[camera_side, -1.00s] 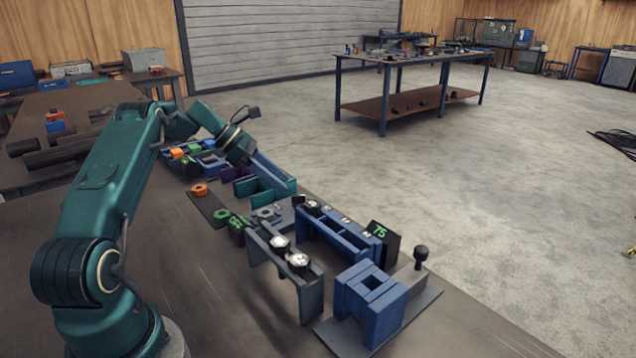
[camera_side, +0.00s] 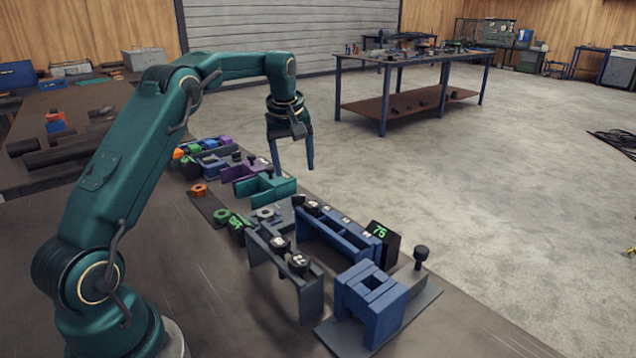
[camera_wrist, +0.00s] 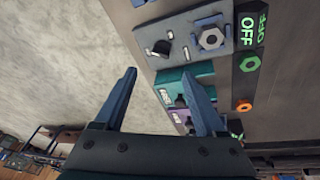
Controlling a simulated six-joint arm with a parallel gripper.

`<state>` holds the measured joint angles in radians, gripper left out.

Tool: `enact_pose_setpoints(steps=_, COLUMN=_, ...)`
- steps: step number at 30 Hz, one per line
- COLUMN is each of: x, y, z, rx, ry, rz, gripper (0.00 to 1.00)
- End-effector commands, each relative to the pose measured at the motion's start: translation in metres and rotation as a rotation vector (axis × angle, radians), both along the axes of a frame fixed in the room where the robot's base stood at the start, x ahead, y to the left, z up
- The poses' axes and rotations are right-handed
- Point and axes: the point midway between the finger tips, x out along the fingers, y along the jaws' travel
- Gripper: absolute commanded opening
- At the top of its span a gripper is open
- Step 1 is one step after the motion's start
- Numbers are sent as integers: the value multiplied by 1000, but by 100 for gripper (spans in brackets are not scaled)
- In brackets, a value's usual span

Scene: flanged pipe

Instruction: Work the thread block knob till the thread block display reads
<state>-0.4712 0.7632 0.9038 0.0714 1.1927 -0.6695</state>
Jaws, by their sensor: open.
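A grey block with a hex nut, which looks like the thread block (camera_wrist: 190,30), lies at the top of the wrist view and mid-bench in the side view (camera_side: 283,211). A black knob (camera_wrist: 160,48) stands on it, left of the nut (camera_wrist: 211,38). A dark display (camera_wrist: 247,32) beside the block reads OFF in green; it also shows in the side view (camera_side: 236,222). My gripper (camera_side: 293,170) is open and empty, above and beyond the teal bracket. In the wrist view its fingertips (camera_wrist: 159,72) are apart, with the knob beyond them. Nothing touches the knob.
A teal bracket (camera_side: 268,190) stands close below my gripper. Purple, blue and orange blocks continue to the left. A blue frame (camera_side: 340,236) with a display (camera_side: 382,240) reading 75, a grey stand (camera_side: 285,270) and a blue block (camera_side: 370,300) stand nearer. Open floor lies right.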

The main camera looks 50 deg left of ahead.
Motion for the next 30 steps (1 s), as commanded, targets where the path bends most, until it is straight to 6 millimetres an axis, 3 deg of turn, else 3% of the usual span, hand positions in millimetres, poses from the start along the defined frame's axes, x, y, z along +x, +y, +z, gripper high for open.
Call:
enact_pose_setpoints(steps=3, x=9, y=-5, z=16, rx=193, ry=29, rz=-221, gripper=72)
enact_pose_setpoints(steps=10, x=6, y=-1, z=-32, rx=171, ry=36, rz=-193, gripper=72)
enact_pose_setpoints(steps=24, x=17, y=12, z=-80, rx=168, ry=33, rz=-189, gripper=72)
enact_pose_setpoints(steps=30, x=18, y=15, z=-86, rx=169, ry=30, rz=-189, gripper=72)
